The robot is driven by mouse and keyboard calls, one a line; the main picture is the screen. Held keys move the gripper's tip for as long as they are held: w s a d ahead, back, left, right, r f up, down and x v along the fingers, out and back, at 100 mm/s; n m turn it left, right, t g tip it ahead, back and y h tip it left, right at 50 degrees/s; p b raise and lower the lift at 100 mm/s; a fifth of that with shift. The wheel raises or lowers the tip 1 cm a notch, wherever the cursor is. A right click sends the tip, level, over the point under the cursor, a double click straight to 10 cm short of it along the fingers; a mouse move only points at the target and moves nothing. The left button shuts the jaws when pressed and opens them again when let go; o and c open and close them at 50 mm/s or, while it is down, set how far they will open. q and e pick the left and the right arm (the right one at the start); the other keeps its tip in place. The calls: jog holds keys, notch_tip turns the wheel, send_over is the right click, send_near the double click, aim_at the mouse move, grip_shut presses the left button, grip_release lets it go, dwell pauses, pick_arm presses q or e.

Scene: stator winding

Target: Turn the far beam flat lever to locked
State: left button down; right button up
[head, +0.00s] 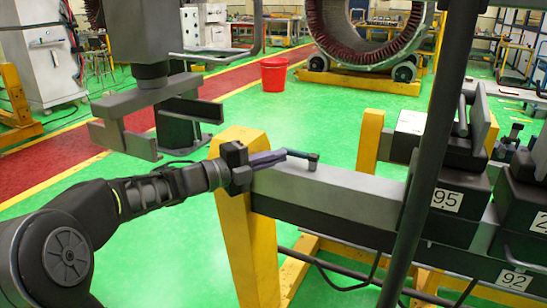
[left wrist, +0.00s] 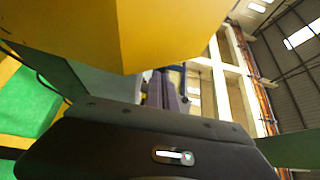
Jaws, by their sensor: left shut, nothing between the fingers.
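A grey beam (head: 330,190) runs from a yellow post (head: 240,210) toward the right in the head view. A small dark flat lever (head: 304,156) lies along the beam's top, with a short block at its right end. My left gripper (head: 281,157) comes in from the left over the post. Its purplish fingers are shut with nothing between them, and their tips are at the lever's left end. I cannot tell whether they touch it. In the left wrist view the fingers (left wrist: 166,90) show partly behind the yellow post (left wrist: 150,30); the lever cannot be made out there. My right gripper is not in view.
A dark hanging fixture (head: 150,105) stands above and left of my left arm. A dark upright pole (head: 425,150) crosses in front of the beam. Numbered dark blocks (head: 455,190) sit at the right. Green floor and a red bin (head: 274,74) lie behind.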

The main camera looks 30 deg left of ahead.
pick_arm(q)
jog(key=shift+w+a+r+t, duration=0.15)
jog(key=shift+a+r+t, duration=0.15)
jog(key=shift+a+r, duration=0.15)
jog(key=v, duration=0.7)
jog(key=shift+s+d+f+b, duration=0.15)
jog(key=shift+s+f+b, duration=0.15)
jog(key=shift+s, duration=0.2)
